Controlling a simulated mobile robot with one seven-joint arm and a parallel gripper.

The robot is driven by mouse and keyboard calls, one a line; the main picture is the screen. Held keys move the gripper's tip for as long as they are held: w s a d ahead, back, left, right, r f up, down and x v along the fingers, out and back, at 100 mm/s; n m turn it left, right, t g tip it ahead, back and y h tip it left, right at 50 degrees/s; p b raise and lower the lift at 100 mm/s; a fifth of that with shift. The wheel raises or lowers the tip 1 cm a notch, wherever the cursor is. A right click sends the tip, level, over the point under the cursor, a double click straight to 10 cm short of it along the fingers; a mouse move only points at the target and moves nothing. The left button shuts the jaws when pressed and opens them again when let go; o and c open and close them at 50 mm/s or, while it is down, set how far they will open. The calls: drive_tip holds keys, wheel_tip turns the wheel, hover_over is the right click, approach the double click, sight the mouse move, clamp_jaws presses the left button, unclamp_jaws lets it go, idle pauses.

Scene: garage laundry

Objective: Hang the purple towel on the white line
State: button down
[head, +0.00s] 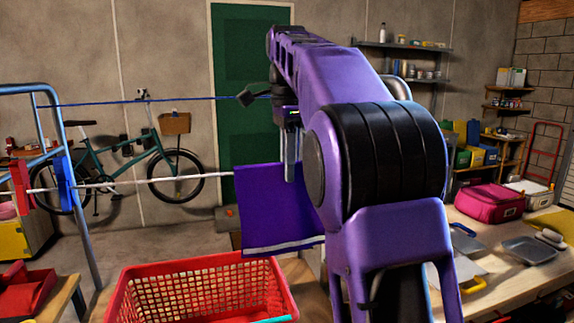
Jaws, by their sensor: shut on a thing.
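The purple towel (268,215) hangs down flat, with a pale stripe near its lower edge. My gripper (290,172) is shut on the towel's top edge, and my arm hides the towel's right part. The white line (140,182) runs from the left to the towel's left edge, just below its top, and is hidden from there on. I cannot tell whether the towel lies over the line or is only in front of it.
A red clothespin (20,186) and a blue one (64,181) sit at the line's left end by a blue frame (75,190). A blue line (190,99) runs higher up. A red basket (200,292) stands below. A cluttered workbench (505,285) is at right.

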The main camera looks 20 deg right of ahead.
drive_tip(key=c, duration=0.8)
unclamp_jaws()
drive_tip(key=shift+o, duration=0.2)
